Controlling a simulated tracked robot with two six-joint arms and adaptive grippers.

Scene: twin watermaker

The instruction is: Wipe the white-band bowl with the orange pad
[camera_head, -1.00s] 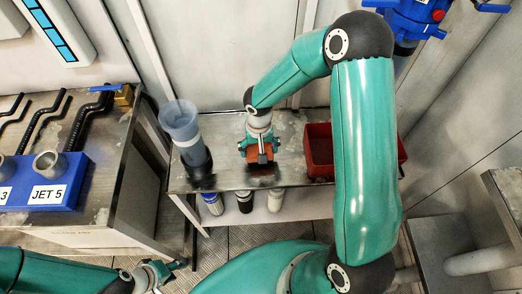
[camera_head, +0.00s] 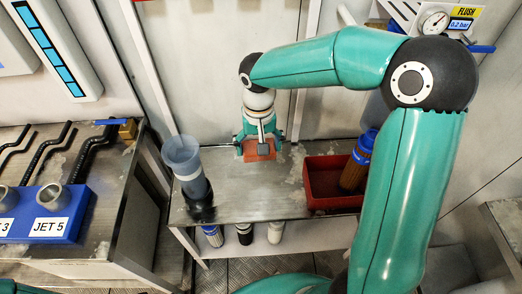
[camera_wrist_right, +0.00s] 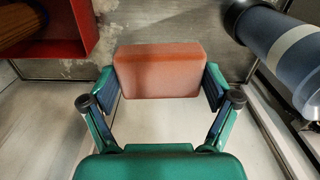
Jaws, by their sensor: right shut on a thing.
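The orange pad (camera_head: 258,152) is held in my right gripper (camera_head: 258,145), above the metal bench. In the right wrist view the pad (camera_wrist_right: 157,70) sits between the two fingers of the gripper (camera_wrist_right: 160,85), broad face towards the camera. The bowl (camera_head: 188,165) stands upright on the bench to the left of the pad, with a clear blue upper part and a darker lower part. In the right wrist view the bowl (camera_wrist_right: 262,32) shows at the upper right, with its pale band, apart from the pad. My left gripper is out of view.
A red bin (camera_head: 325,185) on the bench's right holds a brown filter with a blue cap (camera_head: 368,142). Several short cylinders (camera_head: 243,234) stand on the shelf below. A blue JET 5 block (camera_head: 45,215) is on the left bench. A pressure gauge (camera_head: 434,23) is at upper right.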

